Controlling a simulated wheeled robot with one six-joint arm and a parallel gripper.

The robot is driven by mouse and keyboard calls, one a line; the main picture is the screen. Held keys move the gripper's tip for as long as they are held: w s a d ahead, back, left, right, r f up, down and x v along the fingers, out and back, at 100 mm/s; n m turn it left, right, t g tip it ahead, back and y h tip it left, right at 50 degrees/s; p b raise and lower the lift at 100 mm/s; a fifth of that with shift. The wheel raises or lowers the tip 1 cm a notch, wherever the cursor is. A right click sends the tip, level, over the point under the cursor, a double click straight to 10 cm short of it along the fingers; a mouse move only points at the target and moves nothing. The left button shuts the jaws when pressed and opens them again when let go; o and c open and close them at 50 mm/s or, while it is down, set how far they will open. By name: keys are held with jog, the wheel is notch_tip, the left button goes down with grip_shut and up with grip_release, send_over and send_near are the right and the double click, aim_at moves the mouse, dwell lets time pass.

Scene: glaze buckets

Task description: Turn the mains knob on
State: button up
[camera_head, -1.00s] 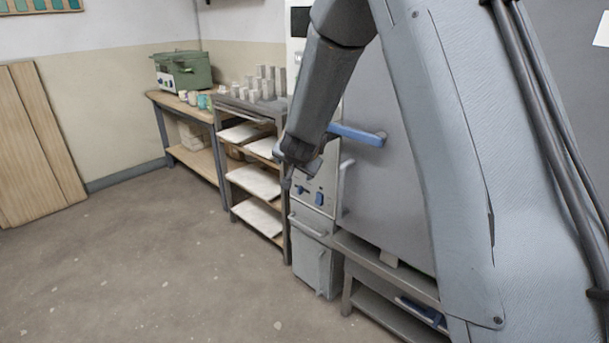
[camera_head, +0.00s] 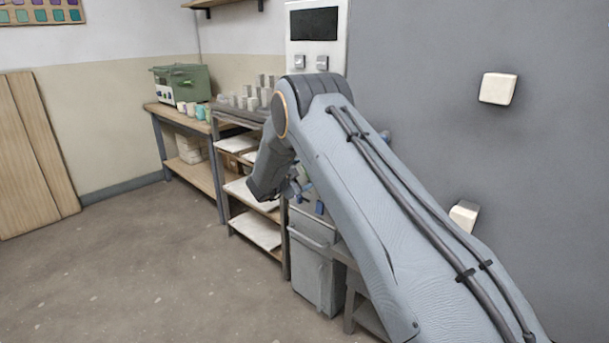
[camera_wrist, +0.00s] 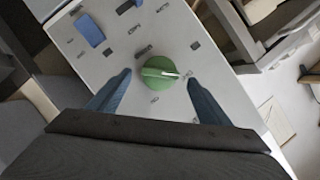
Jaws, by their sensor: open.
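A round green knob (camera_wrist: 160,73) with a white pointer line sits on a pale control panel (camera_wrist: 115,60) in the wrist view. The pointer is directed to the picture's right. My gripper (camera_wrist: 160,80) is open, with one blue finger on each side of the knob. A gap shows between each finger and the knob, and I cannot tell how far above the panel the fingers are. A blue rocker or switch (camera_wrist: 89,30) is on the same panel. In the head view my arm hides the knob and most of the panel.
A grey cabinet (camera_head: 316,277) stands below the panel. A shelf rack with white slabs (camera_head: 254,229) and a bench with a green machine (camera_head: 183,82) stand to the left. Pale blocks (camera_head: 498,88) stick out from the grey wall at right. The floor at left is clear.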

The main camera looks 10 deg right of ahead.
jog(key=shift+x, duration=1.35)
jog(key=c, duration=1)
jog(key=shift+c, duration=0.2)
jog(key=shift+f+m, duration=0.1)
jog(key=shift+m, duration=0.2)
jog(key=m+t+h+b, duration=0.1)
jog(key=m+b, duration=0.4)
jog(key=f+m+t+h+b, duration=0.1)
jog(key=m+t+b, duration=0.1)
jog(key=m+b, duration=0.3)
jog(key=m+t+h+b, duration=0.1)
jog(key=m+t+b, duration=0.1)
jog(key=m+b, duration=0.3)
jog(key=shift+f+m+b, duration=0.3)
jog(key=shift+f+m, duration=0.05)
jog(key=shift+m, duration=0.25)
jog(key=shift+m+h, duration=0.3)
jog(key=shift+h, duration=0.1)
